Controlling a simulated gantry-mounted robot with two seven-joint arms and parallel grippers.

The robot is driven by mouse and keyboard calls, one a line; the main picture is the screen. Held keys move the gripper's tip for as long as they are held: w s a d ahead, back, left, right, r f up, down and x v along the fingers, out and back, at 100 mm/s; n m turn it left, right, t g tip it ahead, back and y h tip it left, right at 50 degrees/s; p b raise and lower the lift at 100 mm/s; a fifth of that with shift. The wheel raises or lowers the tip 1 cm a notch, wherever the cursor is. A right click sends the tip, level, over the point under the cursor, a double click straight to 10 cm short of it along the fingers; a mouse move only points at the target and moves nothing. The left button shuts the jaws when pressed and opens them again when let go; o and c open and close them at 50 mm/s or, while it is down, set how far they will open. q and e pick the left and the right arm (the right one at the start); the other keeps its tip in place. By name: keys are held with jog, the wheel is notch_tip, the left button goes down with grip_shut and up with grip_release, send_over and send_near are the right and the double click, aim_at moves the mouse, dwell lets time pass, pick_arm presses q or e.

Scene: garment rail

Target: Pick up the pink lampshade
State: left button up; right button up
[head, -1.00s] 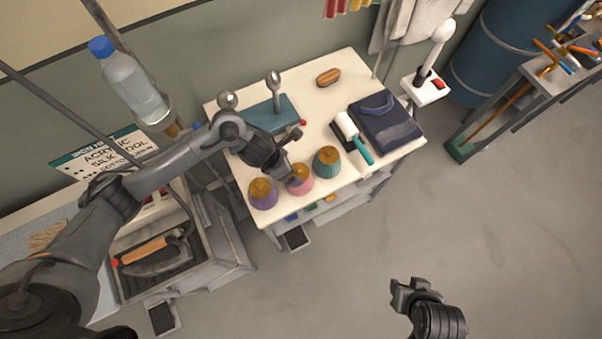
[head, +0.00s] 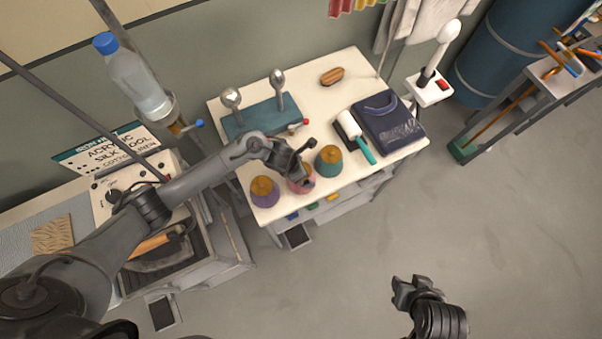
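The pink lampshade (head: 300,187) stands on the white table top, between a purple lampshade (head: 265,194) and a teal lampshade (head: 328,163). Each of the other two shows a tan top. My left gripper (head: 303,174) is at the top of the pink lampshade and covers part of it. Its fingertips are dark and small here, so I cannot tell whether they are apart or closed, or whether they touch the shade. My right gripper (head: 410,284) is empty over the floor at the lower right, with its fingers apart.
Behind the shades are a teal stand (head: 262,118) with metal knobs and a wooden brush (head: 332,76).

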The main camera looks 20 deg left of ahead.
pick_arm(q)
jog(key=shift+f, duration=0.1)
jog(key=c, duration=0.7)
jog(key=shift+c, duration=0.3)
